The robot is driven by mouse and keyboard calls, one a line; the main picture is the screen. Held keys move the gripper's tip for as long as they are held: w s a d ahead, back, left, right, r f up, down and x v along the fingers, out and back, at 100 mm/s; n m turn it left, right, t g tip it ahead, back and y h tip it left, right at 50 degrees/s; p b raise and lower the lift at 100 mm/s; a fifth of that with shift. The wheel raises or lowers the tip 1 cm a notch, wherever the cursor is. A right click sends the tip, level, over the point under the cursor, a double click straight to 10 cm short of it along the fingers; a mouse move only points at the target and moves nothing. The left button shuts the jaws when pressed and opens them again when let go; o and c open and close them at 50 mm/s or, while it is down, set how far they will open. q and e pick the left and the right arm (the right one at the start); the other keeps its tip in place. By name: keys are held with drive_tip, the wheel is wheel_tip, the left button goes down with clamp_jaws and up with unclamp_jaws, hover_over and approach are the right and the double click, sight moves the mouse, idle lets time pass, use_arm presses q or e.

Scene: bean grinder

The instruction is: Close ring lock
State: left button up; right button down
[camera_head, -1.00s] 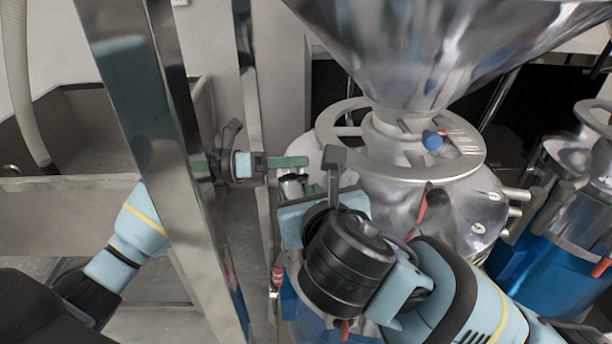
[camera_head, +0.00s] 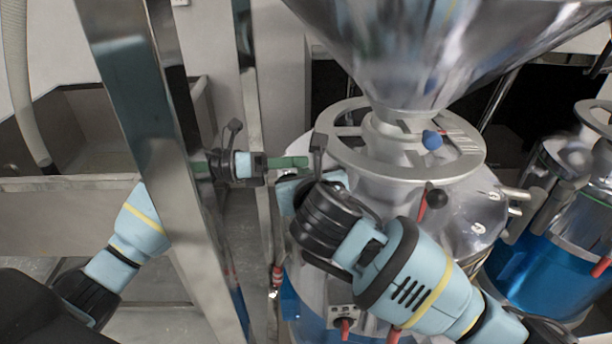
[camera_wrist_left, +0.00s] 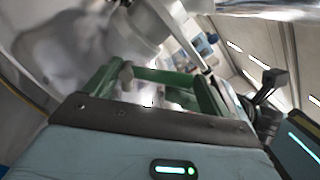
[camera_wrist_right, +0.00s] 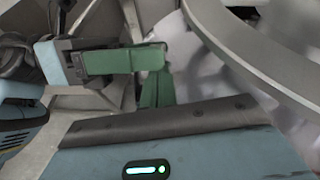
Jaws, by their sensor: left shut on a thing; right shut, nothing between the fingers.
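The steel grinder has a flat metal ring (camera_head: 345,150) around the hopper neck; its rim also shows in the right wrist view (camera_wrist_right: 250,55). I cannot tell which part is the ring lock. My left gripper (camera_head: 297,162) has green fingers pointing right, at the ring's left side. It is shut on a small grey piece (camera_wrist_left: 127,72), mostly hidden by the fingers. My right gripper (camera_wrist_right: 155,85) is shut and empty, with its green fingertips close beside the left fingers. In the head view its fingertips are hidden behind its own wrist.
A steel post (camera_head: 155,130) stands in front of my left arm. The big hopper (camera_head: 400,50) hangs above the ring. A second grinder with a blue base (camera_head: 560,245) stands at right.

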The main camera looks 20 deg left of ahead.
use_arm(q)
drive_tip(key=shift+r, duration=0.1)
drive_tip(key=shift+d, duration=0.1)
use_arm(e)
drive_tip(key=shift+w+a+r, duration=0.15)
drive_tip(key=shift+w+r, duration=0.15)
drive_tip(key=shift+r, duration=0.6)
use_arm(q)
drive_tip(key=o, duration=1.3)
use_arm(e)
drive_tip(key=shift+a, duration=0.1)
use_arm(q)
drive_tip(key=shift+s+f, duration=0.1)
drive_tip(key=shift+f, duration=0.1)
drive_tip(key=shift+s+a+f, duration=0.1)
drive_tip(key=shift+s+a, duration=0.05)
drive_tip(key=shift+a, duration=0.15)
drive_tip(key=shift+w+r+v, duration=0.1)
drive_tip(key=shift+r+v, duration=0.1)
drive_tip(key=shift+v, duration=1.7)
drive_tip(key=shift+w+r+v, duration=0.1)
drive_tip(key=shift+r+v, duration=0.1)
drive_tip(key=shift+v, duration=1.7)
use_arm(e)
drive_tip(key=shift+f, duration=0.35)
